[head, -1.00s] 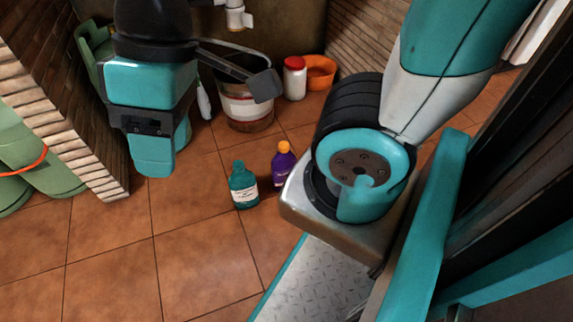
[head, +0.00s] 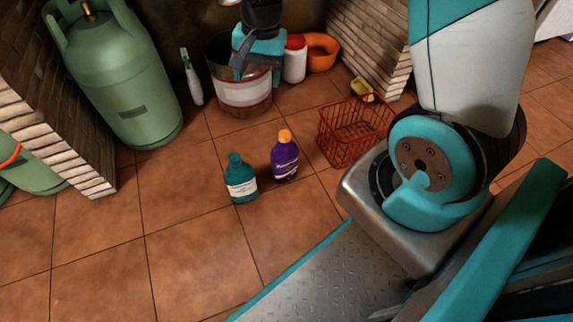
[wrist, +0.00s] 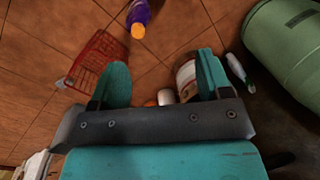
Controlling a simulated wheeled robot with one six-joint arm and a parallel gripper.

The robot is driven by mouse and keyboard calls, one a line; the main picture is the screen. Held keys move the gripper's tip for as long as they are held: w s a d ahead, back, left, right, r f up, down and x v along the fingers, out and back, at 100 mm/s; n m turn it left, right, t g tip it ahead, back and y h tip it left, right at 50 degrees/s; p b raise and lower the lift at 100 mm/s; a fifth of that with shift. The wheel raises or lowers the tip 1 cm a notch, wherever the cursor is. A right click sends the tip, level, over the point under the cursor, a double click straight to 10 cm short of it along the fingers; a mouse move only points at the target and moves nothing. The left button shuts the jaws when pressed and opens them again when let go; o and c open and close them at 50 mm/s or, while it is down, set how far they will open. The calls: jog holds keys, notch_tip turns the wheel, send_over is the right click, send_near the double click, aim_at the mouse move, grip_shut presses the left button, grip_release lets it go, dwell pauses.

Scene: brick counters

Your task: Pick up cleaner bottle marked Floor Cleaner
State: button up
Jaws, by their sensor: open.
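Two bottles stand upright on the tiled floor in the head view. One is a teal bottle (head: 240,180) with a teal cap and a white label. To its right is a purple bottle (head: 285,160) with an orange cap. The lettering on both is too small for me to read surely, so I cannot tell which is Floor Cleaner. My gripper (wrist: 162,62) is open and empty. In the head view it shows beyond the bottles, in front of the bucket. The wrist view shows the purple bottle (wrist: 138,16) at the top, beyond the fingers; the teal bottle is outside that view.
A bucket (head: 244,94), a white jar (head: 295,62) and an orange bowl (head: 321,49) stand behind. A red basket (head: 352,133) is right of the bottles. A spray bottle (head: 191,78) and green gas cylinder (head: 122,75) stand left. The floor left of the teal bottle is clear.

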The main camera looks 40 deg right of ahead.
aim_at(284, 134)
jog(key=w+d+f+m+h+b, duration=0.1)
jog(key=w+d+f+m+b, duration=0.1)
jog(key=d+f+m, duration=0.65)
jog(key=f+b, duration=0.2)
jog(key=f, duration=0.3)
jog(key=f+n+b, duration=0.1)
jog(key=f+b, duration=0.1)
jog(key=f, duration=0.3)
jog(key=f+n+b, duration=0.1)
jog(key=f+b, duration=0.1)
jog(key=f, duration=0.3)
jog(key=shift+w+d+n+g, duration=0.1)
jog(key=shift+d+n+g, duration=0.1)
jog(key=shift+n+g, duration=0.1)
notch_tip(284, 134, down, 6)
jog(key=b, duration=0.5)
jog(key=shift+a+r, duration=0.1)
jog(key=shift+r, duration=0.15)
jog(key=shift+c, duration=0.4)
grip_shut()
